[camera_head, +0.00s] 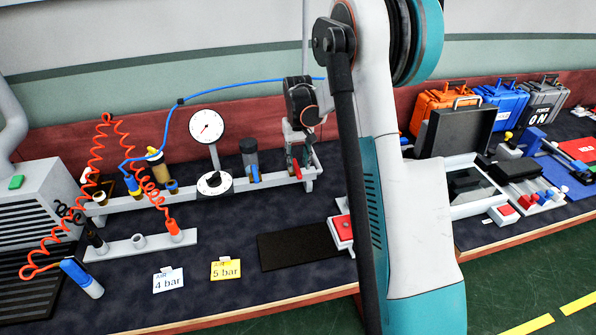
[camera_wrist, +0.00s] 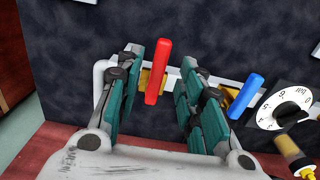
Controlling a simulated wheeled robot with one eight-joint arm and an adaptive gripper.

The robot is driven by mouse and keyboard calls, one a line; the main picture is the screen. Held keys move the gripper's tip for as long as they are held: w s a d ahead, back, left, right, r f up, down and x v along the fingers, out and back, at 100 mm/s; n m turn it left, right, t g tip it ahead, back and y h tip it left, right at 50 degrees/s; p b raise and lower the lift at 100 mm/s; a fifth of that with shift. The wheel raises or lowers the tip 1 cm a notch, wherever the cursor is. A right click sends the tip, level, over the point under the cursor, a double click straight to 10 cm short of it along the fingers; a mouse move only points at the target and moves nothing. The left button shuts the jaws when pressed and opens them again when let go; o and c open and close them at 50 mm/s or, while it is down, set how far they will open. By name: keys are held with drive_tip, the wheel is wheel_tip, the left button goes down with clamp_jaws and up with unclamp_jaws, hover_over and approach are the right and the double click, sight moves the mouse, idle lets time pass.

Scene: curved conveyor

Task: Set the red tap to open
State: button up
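The red tap (camera_wrist: 157,72) is a flat red lever on a brass body on the light pipe rail. In the wrist view it lies across the rail, slightly tilted. In the head view only a small part of the red tap (camera_head: 297,169) shows beneath my gripper. My gripper (camera_wrist: 162,60) is open, with one finger on each side of the red lever. Gaps show between the lever and both fingers. In the head view my gripper (camera_head: 298,153) points down over the right part of the rail.
A blue tap (camera_wrist: 245,95) stands just right of my right finger, near a white dial (camera_wrist: 286,108). In the head view, a pressure gauge (camera_head: 206,126) and a filter bowl (camera_head: 249,155) stand left of my gripper. A blue hose (camera_head: 240,83) runs behind.

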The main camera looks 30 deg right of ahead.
sight(297, 171)
drive_tip(key=shift+f+b, duration=0.35)
drive_tip(key=shift+f, duration=1.2)
clamp_jaws()
drive_tip(key=shift+a, duration=0.1)
drive_tip(key=shift+w+a+m+p, duration=0.25)
drive_tip(key=shift+w+a+m, duration=0.65)
drive_tip(key=shift+m, duration=2.1)
drive_tip(key=shift+w+a+m+p, duration=0.35)
drive_tip(key=shift+w+m, duration=1.05)
drive_tip(key=shift+m, duration=1.6)
drive_tip(key=shift+w+a+m+p, duration=0.2)
drive_tip(key=shift+w+a+m, duration=0.7)
drive_tip(key=shift+m, duration=2.1)
drive_tip(key=shift+w+d, duration=0.3)
drive_tip(key=shift+d, duration=0.05)
